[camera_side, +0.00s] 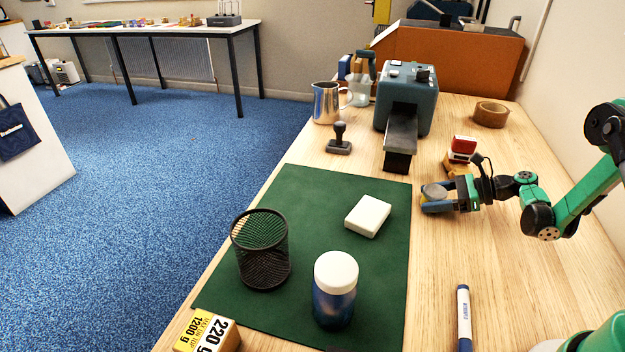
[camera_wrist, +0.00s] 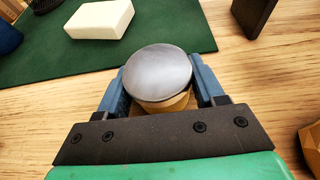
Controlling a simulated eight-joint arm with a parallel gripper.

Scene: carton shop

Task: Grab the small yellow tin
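A small round tin (camera_wrist: 158,74) with a grey lid and a yellowish side stands between the two blue fingers of my gripper (camera_wrist: 160,88) in the wrist view. In the side view the tin's grey lid (camera_side: 434,191) shows at my gripper (camera_side: 436,200), just right of the green mat's edge. A finger lies on each side of the tin, close to the lid's rim. I cannot tell whether both fingers press on it, or whether it touches the table. The fingers hide part of its side.
A red-and-white item (camera_side: 462,146) on a yellowish block stands just behind my gripper. The green mat (camera_side: 312,205) holds a white block (camera_side: 368,216), a mesh cup (camera_side: 262,255) and a blue jar with a white lid (camera_side: 335,290). A marker (camera_side: 464,318) lies in front.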

